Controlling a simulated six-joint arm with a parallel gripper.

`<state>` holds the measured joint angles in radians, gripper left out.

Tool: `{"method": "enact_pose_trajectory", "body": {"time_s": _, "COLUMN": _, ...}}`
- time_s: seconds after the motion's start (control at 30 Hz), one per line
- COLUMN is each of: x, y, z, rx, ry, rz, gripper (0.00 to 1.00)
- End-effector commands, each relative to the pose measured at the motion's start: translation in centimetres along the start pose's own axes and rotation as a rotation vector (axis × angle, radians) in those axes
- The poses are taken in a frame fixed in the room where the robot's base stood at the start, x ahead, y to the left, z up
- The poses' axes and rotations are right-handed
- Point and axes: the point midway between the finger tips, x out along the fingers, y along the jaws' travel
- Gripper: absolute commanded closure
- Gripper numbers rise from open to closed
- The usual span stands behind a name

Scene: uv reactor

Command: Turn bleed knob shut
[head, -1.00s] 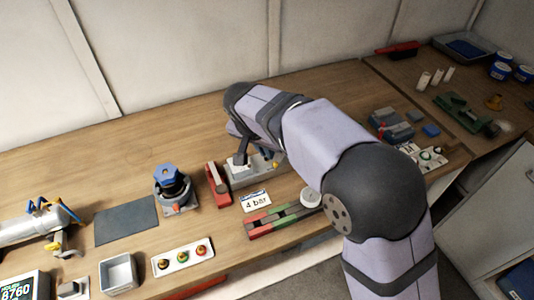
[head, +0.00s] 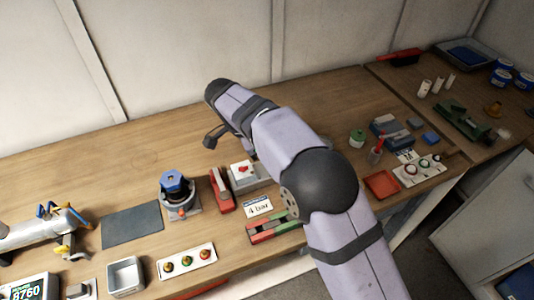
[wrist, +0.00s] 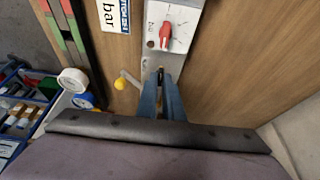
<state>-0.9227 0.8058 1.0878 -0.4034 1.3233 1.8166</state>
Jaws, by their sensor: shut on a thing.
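The grey valve block (head: 262,180) with a red pointer knob (head: 243,169) on its white top plate stands at the middle of the bench. In the wrist view the red knob (wrist: 166,34) is free, above my fingertips. My gripper (wrist: 160,84), with blue fingers, is at the near end of the block, closed on a small dark part (wrist: 160,74) that I take to be the bleed knob. It is mostly hidden between the tips. A lever with a yellow ball (wrist: 120,83) sticks out to their left. In the head view my arm hides the fingertips.
A red stand (head: 221,190) is just left of the block, with a "4 bar" card (head: 258,207) and a red-green strip (head: 275,229) in front. A blue-topped device (head: 177,192) is further left. The bench behind is clear.

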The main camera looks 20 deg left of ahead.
Motion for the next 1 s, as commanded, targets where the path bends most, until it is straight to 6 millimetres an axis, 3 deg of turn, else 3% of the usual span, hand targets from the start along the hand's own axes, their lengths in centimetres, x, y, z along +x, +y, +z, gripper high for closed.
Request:
{"method": "enact_pose_trajectory", "body": {"time_s": 0.5, "x": 0.00, "y": -0.02, "z": 0.09, "rx": 0.023, "ry": -0.004, "rz": 0.008, "gripper": 1.00}}
{"method": "enact_pose_trajectory", "body": {"time_s": 0.53, "x": 0.00, "y": -0.02, "z": 0.10, "rx": 0.023, "ry": -0.004, "rz": 0.009, "gripper": 0.86}}
{"method": "enact_pose_trajectory", "body": {"time_s": 0.6, "x": 0.00, "y": -0.02, "z": 0.09, "rx": 0.022, "ry": -0.004, "rz": 0.008, "gripper": 0.74}}
{"method": "enact_pose_trajectory", "body": {"time_s": 1.0, "x": -0.48, "y": -0.10, "z": 0.07, "rx": 0.021, "ry": -0.002, "rz": 0.006, "gripper": 0.74}}
